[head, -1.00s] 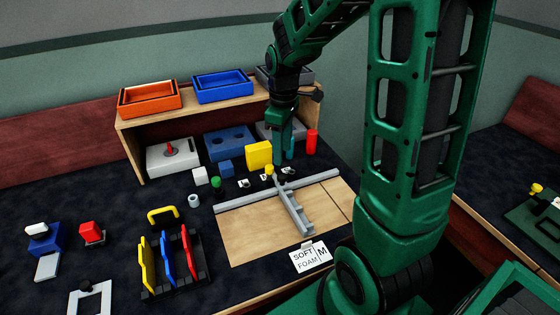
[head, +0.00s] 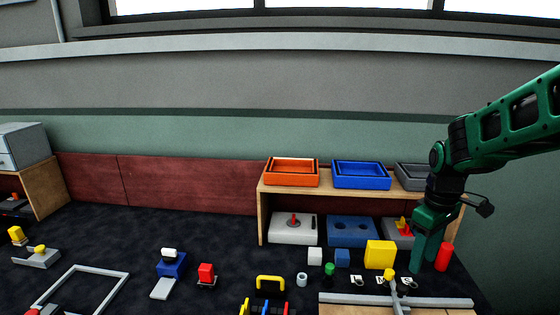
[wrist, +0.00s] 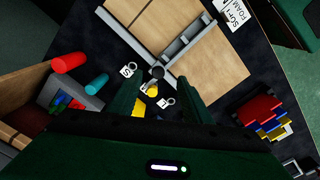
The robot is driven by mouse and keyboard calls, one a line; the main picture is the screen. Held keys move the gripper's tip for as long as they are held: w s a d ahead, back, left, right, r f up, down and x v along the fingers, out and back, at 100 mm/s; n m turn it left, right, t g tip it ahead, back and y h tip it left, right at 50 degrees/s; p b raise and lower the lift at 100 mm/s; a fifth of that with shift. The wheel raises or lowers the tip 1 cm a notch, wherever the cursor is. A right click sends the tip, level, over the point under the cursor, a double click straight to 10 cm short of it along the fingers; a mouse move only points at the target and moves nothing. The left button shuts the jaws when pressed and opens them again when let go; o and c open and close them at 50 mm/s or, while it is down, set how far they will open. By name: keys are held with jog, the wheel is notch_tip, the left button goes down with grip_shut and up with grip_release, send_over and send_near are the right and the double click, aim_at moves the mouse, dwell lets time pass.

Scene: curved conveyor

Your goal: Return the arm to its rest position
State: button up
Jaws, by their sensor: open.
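My gripper (head: 425,252) is open and empty in the head view, pointing down at the right end of the bench, in front of the wooden shelf (head: 262,215). My green arm reaches in from the right edge. In the wrist view my gripper (wrist: 166,95) shows two green fingers spread apart. Between and beyond them are a yellow-knobbed grey divider bar (wrist: 185,50) and small white tags. No object is held.
A red cylinder (head: 445,257) stands close right of the fingers, and a yellow block (head: 380,254) stands left. The shelf carries an orange tray (head: 292,172) and a blue tray (head: 361,175). Dark bench surface (head: 110,235) is open at left.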

jog(key=s+d+r+m, duration=0.1)
jog(key=s+m, duration=0.5)
jog(key=s, duration=0.5)
jog(key=s+d+r+m, duration=0.1)
jog(key=s+d+m, duration=0.1)
jog(key=s+m, duration=0.4)
jog(key=s, duration=0.4)
jog(key=shift+s+r, duration=0.35)
jog(key=shift+w+f, duration=0.25)
jog(key=shift+w, duration=0.35)
